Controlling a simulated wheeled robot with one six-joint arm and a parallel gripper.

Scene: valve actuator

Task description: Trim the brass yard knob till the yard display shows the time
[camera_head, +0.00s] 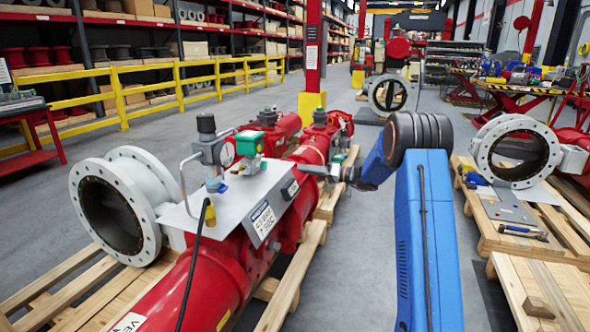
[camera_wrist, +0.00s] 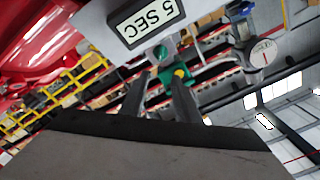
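The yard display (camera_wrist: 147,22) reads "5 SEC", tilted and upside down in the wrist view; its dark housing (camera_head: 290,188) is on the grey panel's right edge in the head view. A small yellow-brass knob (camera_wrist: 180,73) sits on a green fitting (camera_wrist: 165,92) beside the display. My gripper (camera_wrist: 162,80) has its two fingers apart, pointing at the fitting. The right fingertip overlaps the knob's lower edge; I cannot tell whether it touches. In the head view my gripper (camera_head: 328,171) is by the panel's right edge, and the knob cannot be made out.
The grey panel (camera_head: 215,208) carries a placard (camera_head: 263,222), gauge and green-topped box (camera_head: 250,142), on the red actuator (camera_head: 205,275). Pallets (camera_head: 545,235) stand right; grey floor lies between.

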